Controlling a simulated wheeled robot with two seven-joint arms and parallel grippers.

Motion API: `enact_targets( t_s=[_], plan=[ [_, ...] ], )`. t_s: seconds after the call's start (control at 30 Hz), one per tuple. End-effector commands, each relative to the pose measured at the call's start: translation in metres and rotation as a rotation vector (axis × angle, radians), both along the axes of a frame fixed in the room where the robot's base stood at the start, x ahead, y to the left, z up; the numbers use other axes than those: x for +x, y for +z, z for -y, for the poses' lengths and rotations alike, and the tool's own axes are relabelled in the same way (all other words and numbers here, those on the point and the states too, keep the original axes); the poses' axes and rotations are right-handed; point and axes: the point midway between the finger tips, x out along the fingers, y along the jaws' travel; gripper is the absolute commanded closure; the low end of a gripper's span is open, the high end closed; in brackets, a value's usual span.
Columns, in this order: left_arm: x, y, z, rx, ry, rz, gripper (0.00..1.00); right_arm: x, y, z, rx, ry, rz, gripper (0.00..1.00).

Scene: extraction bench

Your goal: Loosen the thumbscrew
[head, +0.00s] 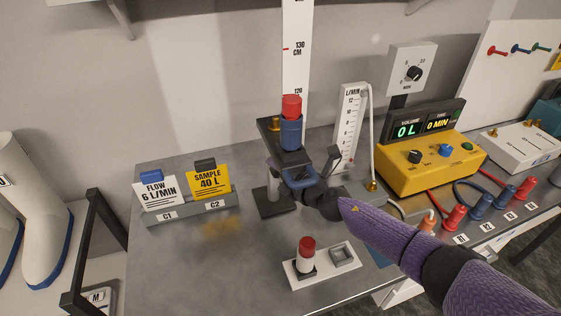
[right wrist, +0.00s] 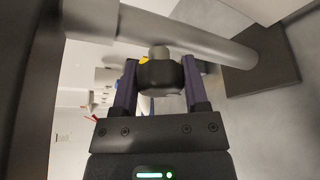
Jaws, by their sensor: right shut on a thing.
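The thumbscrew (right wrist: 158,75) is a dark round knob with a grey stem, seen in the right wrist view. It meets the grey post (right wrist: 215,42) of a stand. My right gripper (right wrist: 158,82) has a finger on either side of the knob and is shut on it. In the head view my right gripper (head: 292,178) reaches in beside the stand post, under the dark platform (head: 270,131); the thumbscrew is hidden there. A blue cylinder with a red top (head: 291,122) stands upright on the platform. My left gripper is not in view.
The stand has a dark base (head: 277,206). A tall scale (head: 297,50) and a flowmeter (head: 349,115) stand behind. A yellow pump box (head: 440,157) is at right. A white holder (head: 318,274) with a red-topped cylinder is in front. Cards (head: 209,182) stand left; front-left bench is clear.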

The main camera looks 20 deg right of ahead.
Motion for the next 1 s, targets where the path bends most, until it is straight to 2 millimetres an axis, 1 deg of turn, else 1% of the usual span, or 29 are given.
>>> enact_targets(
  t_s=[0.03,0.2,0.4,0.6,0.63,0.67,0.7,0.8,1.0],
  plan=[
    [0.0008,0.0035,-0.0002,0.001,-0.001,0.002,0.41,-0.0004,0.0007,-0.0006,-0.011,0.001,-0.001,1.0],
    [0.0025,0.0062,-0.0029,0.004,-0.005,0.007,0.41,-0.0004,-0.0006,-0.0008,-0.035,0.001,0.0,1.0],
    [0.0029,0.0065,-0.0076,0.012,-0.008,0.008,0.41,-0.0006,-0.0015,-0.0005,-0.043,0.001,0.0,1.0],
    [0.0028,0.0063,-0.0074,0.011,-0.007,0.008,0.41,-0.0006,-0.0016,-0.0005,-0.043,0.001,0.0,1.0],
    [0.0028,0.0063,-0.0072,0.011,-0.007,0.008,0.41,-0.0006,-0.0017,-0.0004,-0.043,0.001,0.0,0.4],
    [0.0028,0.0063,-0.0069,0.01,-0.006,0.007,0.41,-0.0006,-0.0017,-0.0004,-0.042,0.001,-0.001,0.34],
    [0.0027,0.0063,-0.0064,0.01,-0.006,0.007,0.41,-0.0005,-0.0016,-0.0004,-0.042,0.001,-0.001,0.25],
    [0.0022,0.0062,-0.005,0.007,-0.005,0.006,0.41,-0.0004,-0.0011,-0.0003,-0.04,0.001,0.0,0.07],
    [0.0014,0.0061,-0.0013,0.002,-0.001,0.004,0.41,-0.0001,-0.0007,-0.0002,-0.04,0.0,0.001,0.07]
  ],
)
